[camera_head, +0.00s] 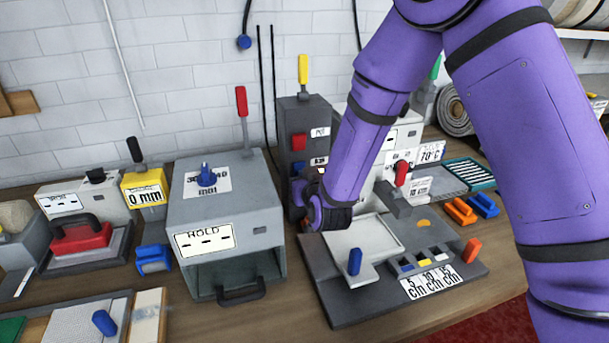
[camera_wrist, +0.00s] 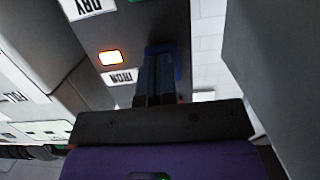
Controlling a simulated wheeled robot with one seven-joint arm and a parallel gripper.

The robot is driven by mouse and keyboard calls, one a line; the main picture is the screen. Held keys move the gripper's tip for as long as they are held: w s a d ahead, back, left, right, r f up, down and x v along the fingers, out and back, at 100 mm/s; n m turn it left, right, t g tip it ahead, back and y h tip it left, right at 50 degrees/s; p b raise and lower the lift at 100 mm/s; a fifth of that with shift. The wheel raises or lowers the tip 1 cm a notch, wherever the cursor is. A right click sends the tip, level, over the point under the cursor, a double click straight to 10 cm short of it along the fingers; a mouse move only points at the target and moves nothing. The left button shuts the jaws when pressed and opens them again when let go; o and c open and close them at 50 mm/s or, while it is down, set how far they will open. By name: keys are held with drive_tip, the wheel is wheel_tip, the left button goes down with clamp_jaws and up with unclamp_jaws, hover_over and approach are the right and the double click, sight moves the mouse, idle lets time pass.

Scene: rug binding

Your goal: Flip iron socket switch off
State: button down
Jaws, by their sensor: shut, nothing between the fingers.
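The dark grey socket tower (camera_head: 303,108) stands against the wall in the head view. It carries a red switch (camera_head: 299,141) and, lower, a blue part (camera_head: 297,168), each with a white label to its right. In the wrist view a label reading IRON upside down (camera_wrist: 120,77) sits near a glowing orange lamp (camera_wrist: 110,58). A blue part (camera_wrist: 182,66), probably the iron switch, shows around my fingertips. My gripper (camera_wrist: 155,72) is shut and empty, right at this blue part; contact cannot be told. The fingers hide most of it, so its position is unclear.
The grey HOLD box (camera_head: 222,205) stands left of the tower. A dark base with a pale tray (camera_head: 370,240) lies in front, with a red lever (camera_head: 402,173) beside my forearm. Bare table (camera_head: 290,310) shows in the front.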

idle(0.4)
drive_tip(key=shift+w+a+f+t+y, duration=0.15)
drive_tip(key=shift+w+f+t, duration=0.1)
drive_tip(key=shift+t, duration=0.35)
drive_tip(key=shift+w+d+f+t+y, duration=0.1)
drive_tip(key=shift+w+f+t+y, duration=0.1)
drive_tip(key=shift+t, duration=0.4)
idle(0.7)
drive_tip(key=shift+f, duration=0.1)
